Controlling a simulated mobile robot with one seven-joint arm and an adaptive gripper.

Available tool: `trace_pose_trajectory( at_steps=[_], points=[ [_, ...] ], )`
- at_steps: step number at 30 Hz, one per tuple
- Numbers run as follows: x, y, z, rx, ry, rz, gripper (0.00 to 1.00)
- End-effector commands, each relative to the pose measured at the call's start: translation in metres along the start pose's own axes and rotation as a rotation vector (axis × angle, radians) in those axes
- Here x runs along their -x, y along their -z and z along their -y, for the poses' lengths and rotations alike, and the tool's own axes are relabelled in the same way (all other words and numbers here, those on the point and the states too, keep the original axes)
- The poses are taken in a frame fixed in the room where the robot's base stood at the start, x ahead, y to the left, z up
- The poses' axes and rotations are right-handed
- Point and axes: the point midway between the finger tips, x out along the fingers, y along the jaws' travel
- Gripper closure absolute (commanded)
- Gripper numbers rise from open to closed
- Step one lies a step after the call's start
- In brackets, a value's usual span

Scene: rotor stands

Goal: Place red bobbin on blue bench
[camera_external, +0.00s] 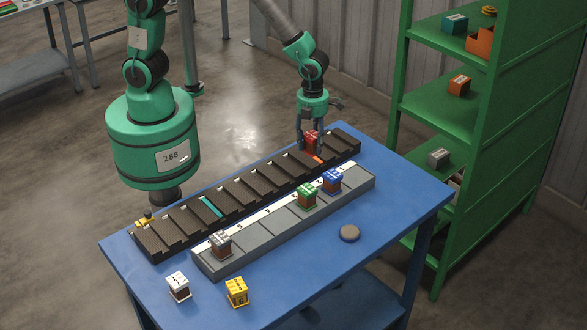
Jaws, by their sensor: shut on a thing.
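The red bobbin (311,138) is a small block with a red top. It is between the fingers of my gripper (310,143), near the far right end of a dark slotted rack. My gripper points down and is shut on the red bobbin. A red-orange strip shows on the rack just below it. I cannot tell whether the bobbin touches the rack. The blue bench (400,193) is the blue-topped table that carries the rack and the other blocks.
The dark rack (243,199) runs diagonally beside a grey slotted rack (270,229). Green (307,194), blue (333,180) and grey (220,244) blocks stand on the grey rack. Green shelves (455,112) stand right.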

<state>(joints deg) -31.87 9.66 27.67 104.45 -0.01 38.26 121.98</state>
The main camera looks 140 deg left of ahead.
Motion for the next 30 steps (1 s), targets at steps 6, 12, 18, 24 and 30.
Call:
trace_pose_trajectory(
  at_steps=[6,12,18,24,30],
  points=[
    [0.0,0.032,0.046,-0.008,0.002,0.001,1.0],
    [0.0,0.077,0.096,-0.013,0.002,0.0,1.0],
    [0.0,0.128,0.142,-0.016,0.002,0.0,1.0],
    [0.0,0.187,0.183,-0.02,0.002,0.0,1.0],
    [0.0,0.247,0.215,-0.023,0.002,-0.001,1.0]
  ],
)
